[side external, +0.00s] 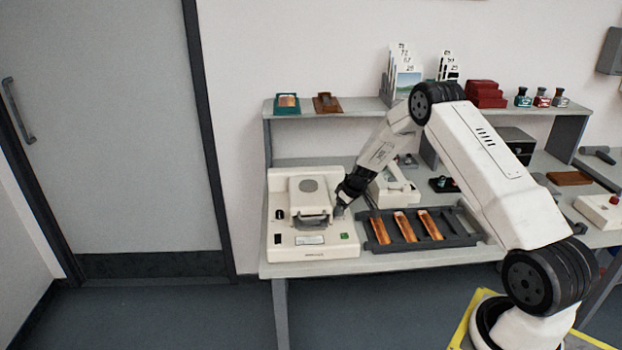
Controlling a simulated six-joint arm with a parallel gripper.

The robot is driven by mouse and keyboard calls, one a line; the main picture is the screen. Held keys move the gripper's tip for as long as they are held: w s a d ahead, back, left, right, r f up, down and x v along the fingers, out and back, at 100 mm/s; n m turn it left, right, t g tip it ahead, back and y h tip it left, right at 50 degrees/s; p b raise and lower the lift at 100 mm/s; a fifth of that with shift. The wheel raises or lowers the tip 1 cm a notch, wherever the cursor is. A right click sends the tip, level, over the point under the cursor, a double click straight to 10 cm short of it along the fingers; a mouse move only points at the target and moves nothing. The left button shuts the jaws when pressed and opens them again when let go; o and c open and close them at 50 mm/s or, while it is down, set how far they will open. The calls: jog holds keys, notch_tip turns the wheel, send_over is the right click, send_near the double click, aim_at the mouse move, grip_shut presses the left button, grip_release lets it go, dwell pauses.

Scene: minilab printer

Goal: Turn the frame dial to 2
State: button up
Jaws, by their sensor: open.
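The cream printer (313,254) stands at the left end of the bench. It has a raised lid with a round grey disc (310,185), a small display (309,240) and a green button (344,236) on its front. A small black knob (280,214) shows on its left side; I cannot tell whether this is the frame dial, and no dial numbers are readable. My gripper (341,208) is open at the printer's right side, pointing down and left, close to its top. The fingers hide the surface there, and I cannot tell whether they touch anything.
A dark tray (457,240) with several orange film strips lies right of the printer. A white device (396,192) stands behind the tray. A raised shelf (350,109) carries small boxes, cards and bottles. The bench front edge is close to the printer.

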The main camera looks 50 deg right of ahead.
grip_shut()
jog(key=shift+m+h, duration=0.3)
jog(key=shift+m, duration=0.5)
jog(key=shift+a+m+h, duration=0.1)
jog(key=shift+m+h, duration=0.2)
jog(key=shift+m, duration=0.3)
grip_release()
